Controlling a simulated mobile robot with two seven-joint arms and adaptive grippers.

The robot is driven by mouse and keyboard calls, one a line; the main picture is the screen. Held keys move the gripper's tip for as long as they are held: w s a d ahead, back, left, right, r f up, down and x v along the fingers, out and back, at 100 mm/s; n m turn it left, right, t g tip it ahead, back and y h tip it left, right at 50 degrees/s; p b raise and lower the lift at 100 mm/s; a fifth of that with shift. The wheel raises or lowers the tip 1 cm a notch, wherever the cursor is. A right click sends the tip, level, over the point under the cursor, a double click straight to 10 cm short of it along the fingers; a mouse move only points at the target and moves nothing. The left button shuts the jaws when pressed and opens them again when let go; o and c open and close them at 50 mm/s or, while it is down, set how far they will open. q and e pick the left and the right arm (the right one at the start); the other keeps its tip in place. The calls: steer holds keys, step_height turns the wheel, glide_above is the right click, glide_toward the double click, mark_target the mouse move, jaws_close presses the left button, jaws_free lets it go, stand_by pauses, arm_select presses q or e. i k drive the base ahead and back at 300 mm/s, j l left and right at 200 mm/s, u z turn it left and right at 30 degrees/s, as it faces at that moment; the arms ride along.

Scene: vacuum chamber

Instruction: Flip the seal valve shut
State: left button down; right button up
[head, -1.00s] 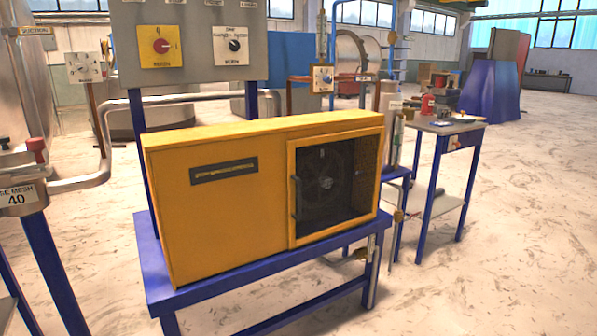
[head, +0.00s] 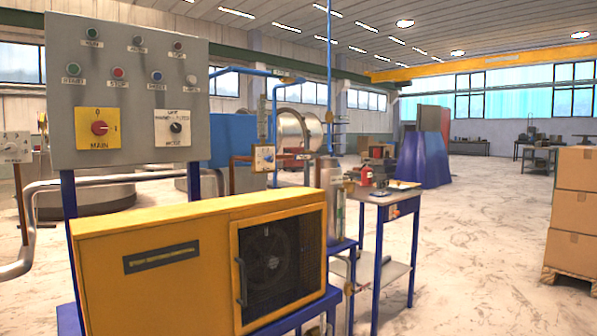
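Neither of my grippers shows in the head view. I cannot tell for sure which part is the seal valve. Small brass-coloured fittings (head: 349,287) show on thin pipework just right of the yellow pump housing (head: 150,285), too small to read their handle position. A grey metal cylinder (head: 333,205) stands behind the housing's right end.
A grey control panel (head: 130,120) with buttons and a red rotary switch rises behind the housing. A blue-legged worktable (head: 385,198) with small items stands to the right. Stacked cardboard boxes (head: 577,210) are at far right. The floor (head: 475,240) between is clear.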

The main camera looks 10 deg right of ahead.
mark_target(297, 157)
steer(key=i+l+u, duration=0.15)
steer(key=l+u, duration=0.25)
steer(key=l, duration=0.65)
steer(key=l+u, duration=0.45)
steer(key=l, duration=0.65)
